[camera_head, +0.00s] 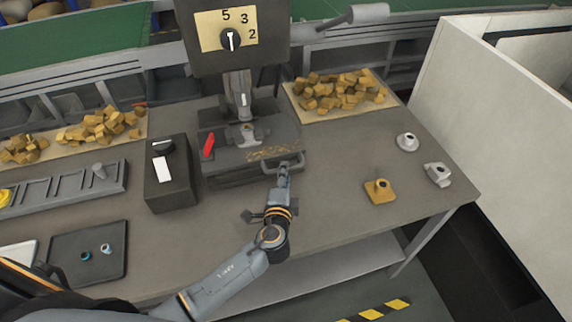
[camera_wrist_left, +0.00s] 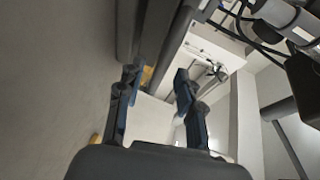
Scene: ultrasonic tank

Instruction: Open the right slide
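The press-like machine (camera_head: 238,40) stands at the back middle of the bench. A dark block (camera_head: 225,177) forms its base, and a light bar handle (camera_head: 299,158) sticks out at the front right of it; I take this for the right slide's handle. My left gripper (camera_head: 284,168) is at this handle, near its middle; whether it touches is too small to tell. In the left wrist view the two blue-padded fingers (camera_wrist_left: 156,85) stand apart, with no clear grip on anything. My right gripper is not in view.
A dark box with a knob (camera_head: 167,180) stands left of the machine. A yellow part (camera_head: 380,191) and two grey parts (camera_head: 407,142) lie on the right of the bench. Yellow mats with brown blocks (camera_head: 340,93) lie behind.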

